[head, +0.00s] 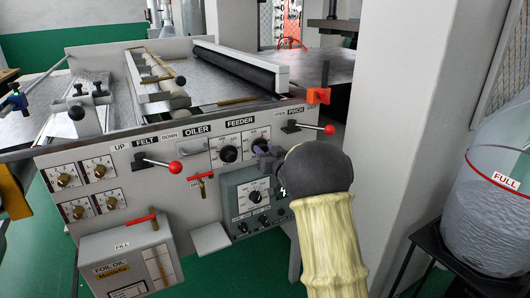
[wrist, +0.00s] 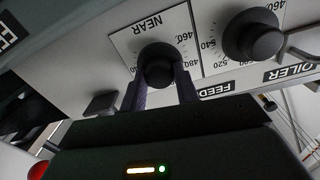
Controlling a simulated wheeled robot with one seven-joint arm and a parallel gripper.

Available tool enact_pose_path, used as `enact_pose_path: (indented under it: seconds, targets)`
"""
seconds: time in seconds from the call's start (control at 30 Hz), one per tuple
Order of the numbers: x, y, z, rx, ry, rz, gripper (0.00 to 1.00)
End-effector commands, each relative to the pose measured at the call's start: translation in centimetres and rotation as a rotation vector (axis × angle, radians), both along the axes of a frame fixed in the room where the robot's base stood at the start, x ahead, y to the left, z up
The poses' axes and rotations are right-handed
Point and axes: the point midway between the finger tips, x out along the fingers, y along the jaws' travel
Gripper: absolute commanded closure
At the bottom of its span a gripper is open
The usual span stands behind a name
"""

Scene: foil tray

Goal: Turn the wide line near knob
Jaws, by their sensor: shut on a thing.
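The dark round near knob (wrist: 158,64) sits on a white scale plate marked NEAR in the wrist view. My gripper (wrist: 160,82) is shut on it, with one finger on each side. In the head view my gripper (head: 266,154) reaches the right-hand dial under the FEEDER label. My arm and the fingers hide part of that dial. A matching dark knob (wrist: 253,38) on the neighbouring plate is clear of the fingers; it also shows in the head view (head: 228,154). The words "wide line" are not readable in either view.
A red-tipped lever (head: 318,128) sticks out just right of the gripper, another (head: 163,165) to the left. A grey control box (head: 252,200) with small knobs is below. A foil oil box (head: 130,265) stands lower left. A clear tank (head: 490,190) stands at the right.

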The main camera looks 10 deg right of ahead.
Motion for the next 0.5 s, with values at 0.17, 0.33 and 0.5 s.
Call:
enact_pose_path:
  seconds: [0.17, 0.33, 0.5]
  targets:
    - [0.00, -0.07, -0.27, -0.067, -0.021, -0.001, 0.92]
    - [-0.01, -0.05, -0.34, -0.169, -0.056, -0.001, 0.92]
    - [-0.01, -0.05, -0.43, -0.294, -0.095, -0.003, 0.92]
